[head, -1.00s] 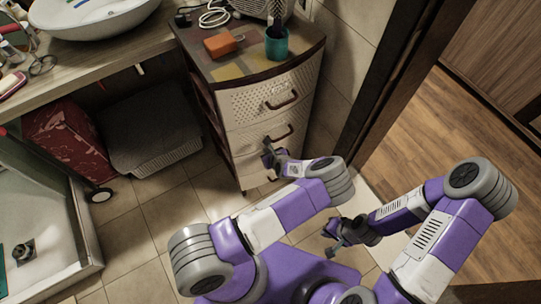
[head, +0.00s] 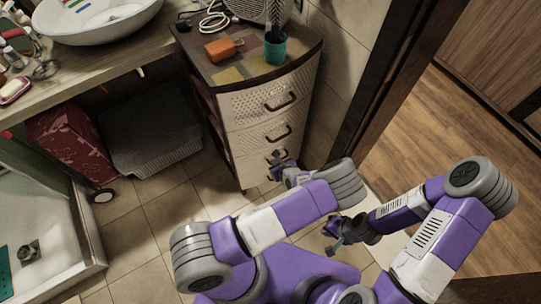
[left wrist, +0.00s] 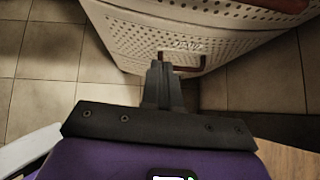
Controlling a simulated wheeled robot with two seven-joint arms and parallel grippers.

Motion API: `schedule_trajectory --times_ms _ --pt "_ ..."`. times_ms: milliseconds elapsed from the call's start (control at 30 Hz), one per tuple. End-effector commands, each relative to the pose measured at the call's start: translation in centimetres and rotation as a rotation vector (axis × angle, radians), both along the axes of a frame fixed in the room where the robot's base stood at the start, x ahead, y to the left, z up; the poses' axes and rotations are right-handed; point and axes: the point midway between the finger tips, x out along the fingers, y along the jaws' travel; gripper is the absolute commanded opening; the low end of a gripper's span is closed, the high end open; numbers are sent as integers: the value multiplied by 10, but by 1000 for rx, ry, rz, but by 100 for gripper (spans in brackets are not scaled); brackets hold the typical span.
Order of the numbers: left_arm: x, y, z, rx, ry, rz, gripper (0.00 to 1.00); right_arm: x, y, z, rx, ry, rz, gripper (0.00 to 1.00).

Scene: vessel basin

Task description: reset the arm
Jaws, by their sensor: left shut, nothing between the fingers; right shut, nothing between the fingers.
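My left gripper (head: 280,160) is in front of the lowest drawer of the white drawer unit (head: 262,112) in the head view. In the left wrist view its two fingers (left wrist: 162,72) are together with nothing between them, and the drawer front with its red handle lies just beyond. I cannot tell whether the fingertips touch the drawer. My right gripper (head: 333,235) is low over the floor, right of the left forearm, and is shut and empty. All the drawers look closed.
An orange box (head: 223,48) and a teal cup (head: 275,48) stand on the drawer unit. A counter with a white basin (head: 95,22) is at the upper left, with a red case (head: 68,140) and a grey hamper (head: 150,140) below. A door frame (head: 375,95) stands right. Tiled floor (head: 150,215) is clear.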

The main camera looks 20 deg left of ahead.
Motion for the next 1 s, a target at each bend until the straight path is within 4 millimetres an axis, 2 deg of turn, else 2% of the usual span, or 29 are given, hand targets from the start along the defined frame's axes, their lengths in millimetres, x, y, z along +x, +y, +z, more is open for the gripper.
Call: schedule_trajectory --times_ms 33,100,300,633,700,767,833,900,1000 --pt "-5 -7 11 -1 0 -2 0 0 0 7 0 0 0 0" --pt "-12 -14 19 -1 1 -1 0 0 0 11 0 0 1 0" --pt "-24 -26 31 -1 2 -2 0 0 0 16 0 0 0 0" --pt "-27 -28 32 -3 4 3 0 0 0 16 0 0 0 0" --pt "-34 -24 30 -21 19 42 0 0 0 17 0 0 0 0" --pt "-49 -15 24 -54 45 120 0 0 0 17 0 0 0 0" --pt "-78 -5 14 -124 93 270 0 0 0 18 0 0 0 0" --pt "-116 1 5 -221 154 473 0 0 0 20 0 0 0 0" --pt "-171 -8 -2 -388 229 801 0 0 0 22 0 0 0 0"
